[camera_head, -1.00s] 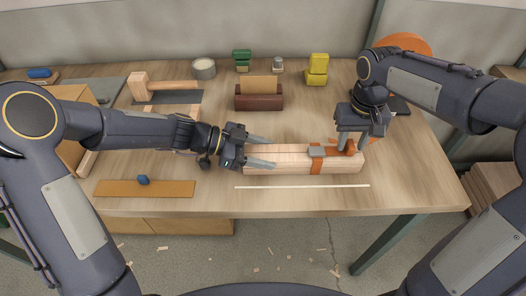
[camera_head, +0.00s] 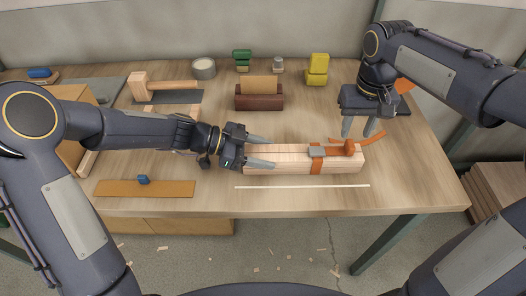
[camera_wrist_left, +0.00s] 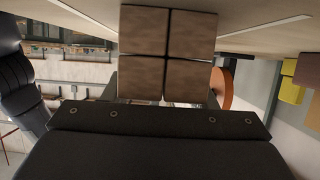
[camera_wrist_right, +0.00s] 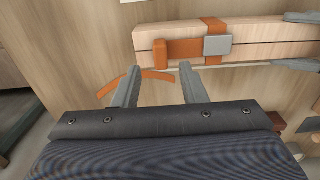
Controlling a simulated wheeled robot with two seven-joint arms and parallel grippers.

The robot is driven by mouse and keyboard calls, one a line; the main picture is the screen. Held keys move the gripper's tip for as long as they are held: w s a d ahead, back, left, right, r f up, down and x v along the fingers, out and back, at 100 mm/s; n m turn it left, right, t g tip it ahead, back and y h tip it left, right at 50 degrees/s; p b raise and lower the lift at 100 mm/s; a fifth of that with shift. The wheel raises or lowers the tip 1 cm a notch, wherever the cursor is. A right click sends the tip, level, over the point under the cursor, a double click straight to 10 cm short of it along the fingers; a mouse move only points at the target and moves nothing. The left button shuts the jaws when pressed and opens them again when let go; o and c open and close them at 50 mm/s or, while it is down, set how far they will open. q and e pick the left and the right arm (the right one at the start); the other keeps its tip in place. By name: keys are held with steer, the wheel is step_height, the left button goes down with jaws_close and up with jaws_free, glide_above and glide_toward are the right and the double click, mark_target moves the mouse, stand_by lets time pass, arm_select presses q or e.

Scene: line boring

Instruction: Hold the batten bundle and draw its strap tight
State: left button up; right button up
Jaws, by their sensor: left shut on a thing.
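The batten bundle (camera_head: 280,160) is a pale wooden block of several battens lying on the bench. An orange strap (camera_head: 316,166) goes around it near its right end, with a grey buckle (camera_head: 317,152) on top. The strap's loose tail (camera_head: 372,136) bends up past the bundle's right end; it also shows in the right wrist view (camera_wrist_right: 150,78). My left gripper (camera_head: 260,150) is shut on the bundle's left end; the batten ends (camera_wrist_left: 168,55) fill the left wrist view. My right gripper (camera_head: 360,130) is open beyond the bundle's right end, its fingers near the tail, apparently empty.
A thin pale strip (camera_head: 302,186) lies in front of the bundle. A brown block (camera_head: 259,102), yellow blocks (camera_head: 317,70), a mallet (camera_head: 150,86) and a tin (camera_head: 204,68) stand behind. An orange-brown board (camera_head: 145,188) lies front left. The bench's right front is clear.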

mark_target(351, 143)
step_height(351, 143, up, 7)
steer(key=shift+r, duration=0.15)
stand_by(0.7)
stand_by(0.6)
arm_select(q)
steer(key=o, duration=1.7)
